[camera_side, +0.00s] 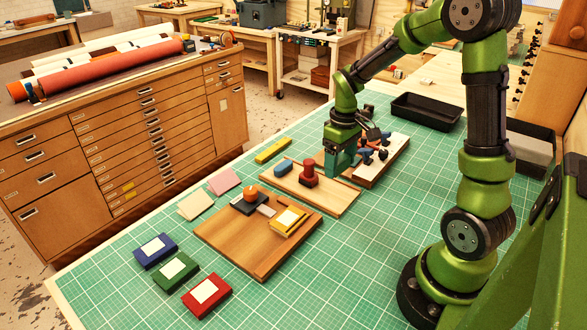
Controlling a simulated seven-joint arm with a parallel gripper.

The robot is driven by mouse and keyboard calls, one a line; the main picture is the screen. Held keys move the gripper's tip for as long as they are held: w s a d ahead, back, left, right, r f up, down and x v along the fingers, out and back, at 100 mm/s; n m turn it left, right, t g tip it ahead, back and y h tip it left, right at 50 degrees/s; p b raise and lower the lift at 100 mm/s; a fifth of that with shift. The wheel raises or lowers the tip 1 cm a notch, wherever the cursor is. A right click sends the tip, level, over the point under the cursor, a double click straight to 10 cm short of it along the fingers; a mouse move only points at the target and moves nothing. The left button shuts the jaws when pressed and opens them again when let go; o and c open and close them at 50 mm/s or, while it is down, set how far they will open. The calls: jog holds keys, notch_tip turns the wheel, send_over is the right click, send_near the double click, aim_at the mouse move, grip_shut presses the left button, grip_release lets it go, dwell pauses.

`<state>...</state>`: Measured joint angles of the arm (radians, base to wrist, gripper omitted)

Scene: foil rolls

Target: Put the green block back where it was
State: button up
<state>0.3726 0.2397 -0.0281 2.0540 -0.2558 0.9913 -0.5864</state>
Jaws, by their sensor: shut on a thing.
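My gripper (340,165) points down over the right end of a light wooden board (335,203) near the middle of the mat. It is shut on a small blue-green block, which I take to be the green block; the fingers hide much of it. I cannot tell whether the block touches the board. A blue block (283,167) and a red knobbed piece (308,174) stand on the same board, left of my gripper. A separate flat green box with a white label (175,272) lies at the front left.
A larger wooden board (245,250) in front bears a dark piece with an orange knob (250,195) and a yellow frame (289,221). A rack of dark-blue tools (378,150) stands close right of my gripper. A black tray (427,110) lies behind.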

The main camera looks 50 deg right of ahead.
aim_at(336, 196)
jog(key=shift+f+n, duration=0.1)
jog(key=shift+n, duration=0.2)
jog(key=shift+f, duration=3.9)
jog(key=shift+f, duration=0.15)
jog(key=o, duration=0.9)
jog(key=shift+o, duration=0.2)
